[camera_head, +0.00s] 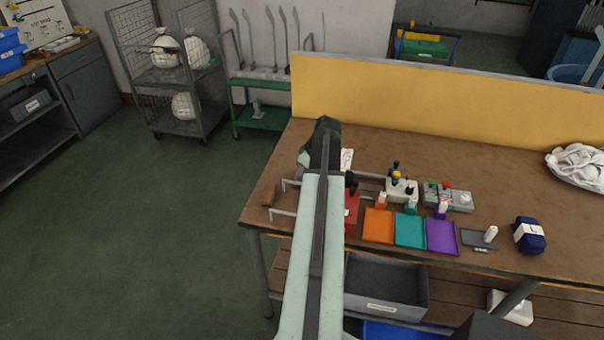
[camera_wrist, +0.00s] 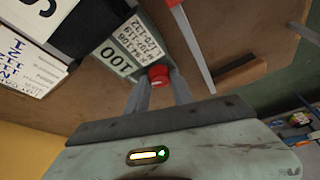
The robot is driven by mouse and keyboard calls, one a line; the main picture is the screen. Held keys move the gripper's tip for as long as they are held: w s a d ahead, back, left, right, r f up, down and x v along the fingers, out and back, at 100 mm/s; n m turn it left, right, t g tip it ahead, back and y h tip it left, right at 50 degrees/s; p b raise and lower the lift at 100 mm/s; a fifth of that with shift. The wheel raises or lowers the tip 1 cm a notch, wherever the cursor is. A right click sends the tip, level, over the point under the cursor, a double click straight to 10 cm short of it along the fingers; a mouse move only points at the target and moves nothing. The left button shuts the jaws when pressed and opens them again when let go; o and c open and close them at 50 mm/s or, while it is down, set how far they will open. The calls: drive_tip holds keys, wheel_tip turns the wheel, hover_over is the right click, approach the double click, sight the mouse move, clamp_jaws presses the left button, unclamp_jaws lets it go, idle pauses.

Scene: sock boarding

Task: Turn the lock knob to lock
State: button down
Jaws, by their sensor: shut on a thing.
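A small red knob (camera_wrist: 158,76), the only knob I see in the wrist view, sits beside a grey-green plate (camera_wrist: 122,45) printed with "100" and smaller lines of text. My gripper (camera_wrist: 159,84) has one finger on each side of the knob and is shut on it. The knob's turned position cannot be told, since the fingers and its small size hide any mark. In the head view my arm reaches over the left part of the workbench (camera_head: 480,165). The fingertips and the knob are hidden there behind my arm and its dark end.
Orange (camera_head: 378,226), teal (camera_head: 410,231) and purple (camera_head: 442,237) trays lie right of my arm. A red block (camera_head: 352,213) stands close against it. Metal rods (camera_head: 284,213) stick out on the left. A yellow panel (camera_head: 440,105) closes the bench's back. The green floor (camera_head: 120,230) at left is clear.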

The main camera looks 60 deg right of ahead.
drive_tip(key=shift+a+m+g+h, duration=0.15)
drive_tip(key=shift+m+h, duration=0.3)
drive_tip(key=shift+m, duration=0.8)
drive_tip(key=shift+m+g+h, duration=0.15)
drive_tip(key=shift+m+h, duration=0.3)
drive_tip(key=shift+m, duration=0.8)
drive_tip(key=c, duration=1.1)
unclamp_jaws()
drive_tip(key=shift+r, duration=0.15)
